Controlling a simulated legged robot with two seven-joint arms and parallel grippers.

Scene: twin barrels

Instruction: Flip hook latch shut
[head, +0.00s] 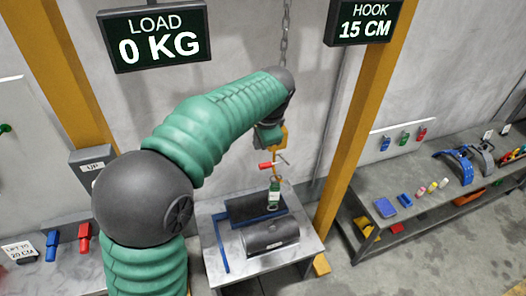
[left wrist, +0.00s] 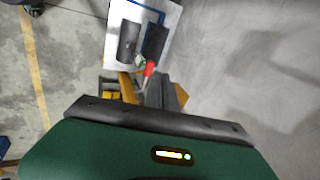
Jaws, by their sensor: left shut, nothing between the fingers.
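The yellow hook (head: 277,150) hangs on a chain (head: 286,30) above the small table. A red latch lever (head: 266,166) sticks out to the left at the hook; in the left wrist view the red latch (left wrist: 149,69) shows beyond the hand. A green tag-like piece (head: 274,192) hangs below the hook, over the barrels. My left gripper (head: 268,136) is at the upper part of the hook, above the red latch. It is shut and empty; its fingertips are hard to make out. Whether it touches the hook cannot be told. My right gripper is not in view.
Two dark barrels, the rear one (head: 246,208) and the front one (head: 272,238), lie on the small table (head: 213,232) with a blue frame. Signs read LOAD 0 KG (head: 155,38) and HOOK 15 CM (head: 364,22). A yellow post (head: 365,130) stands right of the hook. A workbench (head: 440,185) is at right.

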